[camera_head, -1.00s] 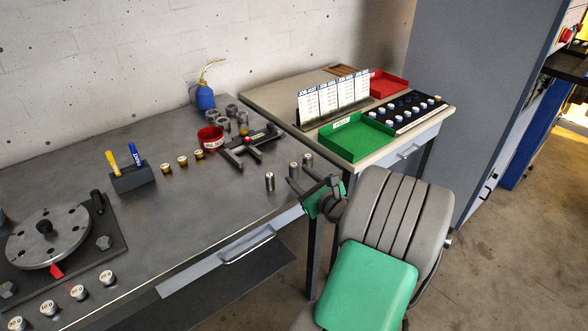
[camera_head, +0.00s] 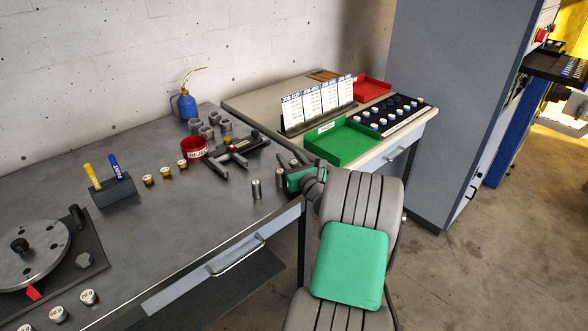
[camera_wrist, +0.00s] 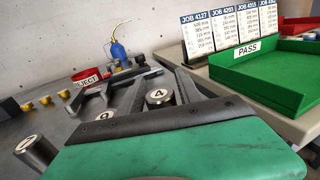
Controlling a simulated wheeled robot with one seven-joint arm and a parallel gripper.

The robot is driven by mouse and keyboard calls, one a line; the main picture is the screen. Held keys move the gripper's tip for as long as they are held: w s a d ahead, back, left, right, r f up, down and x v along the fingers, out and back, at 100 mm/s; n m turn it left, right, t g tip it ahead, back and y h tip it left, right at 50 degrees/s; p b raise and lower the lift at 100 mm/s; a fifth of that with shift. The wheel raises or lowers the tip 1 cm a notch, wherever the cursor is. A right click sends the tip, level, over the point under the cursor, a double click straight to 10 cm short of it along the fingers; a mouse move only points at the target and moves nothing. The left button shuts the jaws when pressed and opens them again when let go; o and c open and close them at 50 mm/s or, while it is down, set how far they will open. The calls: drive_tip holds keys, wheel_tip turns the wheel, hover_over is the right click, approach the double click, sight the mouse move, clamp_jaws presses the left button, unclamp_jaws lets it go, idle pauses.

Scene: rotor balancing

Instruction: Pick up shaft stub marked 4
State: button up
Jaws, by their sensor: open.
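The shaft stub marked 4 (camera_wrist: 158,97) stands upright, its pale numbered top showing in the wrist view. My gripper (camera_wrist: 157,82) is open, with its dark fingers on either side of this stub; contact cannot be told. A stub marked 9 (camera_wrist: 105,116) stands to its left, partly hidden behind the gripper. A third stub (camera_wrist: 30,147), its mark looking like 7, stands farther left. In the head view my gripper (camera_head: 291,170) is at the bench's right end by the stubs, one of them (camera_head: 256,189) clear to its left.
The green pass tray (camera_head: 342,143) is on the side table to the right. The bench front left of the stubs is clear.

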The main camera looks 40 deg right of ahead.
drive_tip(key=shift+c, duration=0.4)
clamp_jaws()
drive_tip(key=shift+r, duration=0.1)
